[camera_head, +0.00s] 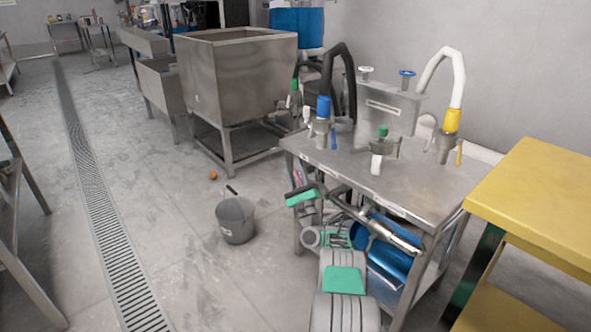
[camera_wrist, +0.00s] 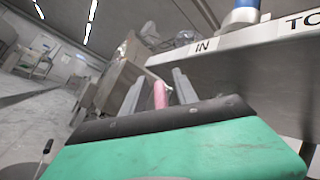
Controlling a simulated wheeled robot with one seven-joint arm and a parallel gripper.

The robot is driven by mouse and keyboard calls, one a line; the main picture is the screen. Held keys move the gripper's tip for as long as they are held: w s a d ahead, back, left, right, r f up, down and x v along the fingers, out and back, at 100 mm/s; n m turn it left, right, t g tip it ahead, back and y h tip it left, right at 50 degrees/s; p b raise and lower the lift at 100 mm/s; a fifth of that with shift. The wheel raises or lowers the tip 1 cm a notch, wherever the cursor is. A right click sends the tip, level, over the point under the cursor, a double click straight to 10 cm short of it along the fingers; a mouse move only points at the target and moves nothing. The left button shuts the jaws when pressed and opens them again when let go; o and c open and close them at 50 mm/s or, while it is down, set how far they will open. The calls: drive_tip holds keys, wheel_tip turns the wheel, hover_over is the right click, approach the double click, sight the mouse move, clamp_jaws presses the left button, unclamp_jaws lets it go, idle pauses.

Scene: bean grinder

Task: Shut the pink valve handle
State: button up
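The pink valve handle (camera_wrist: 160,95) shows in the wrist view as a slim upright bar, just below the steel table's edge. My gripper (camera_wrist: 157,90) is open, with its two grey fingers on either side of the handle and gaps to both. I cannot tell how far the handle reaches in between the fingertips in depth. In the head view my gripper (camera_head: 302,184), with a teal body, is at the left front corner of the steel table (camera_head: 430,185).
Hoses and valves with blue (camera_head: 324,107), yellow (camera_head: 451,120) and green caps stand on the table. A grey bucket (camera_head: 236,220) stands on the floor to the left. A yellow-topped table (camera_head: 540,195) is at right. A steel hopper (camera_head: 235,80) stands behind. Floor at left is clear.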

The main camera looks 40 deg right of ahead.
drive_tip(key=p+v, duration=0.2)
drive_tip(key=v, duration=0.6)
drive_tip(key=shift+c, duration=0.2)
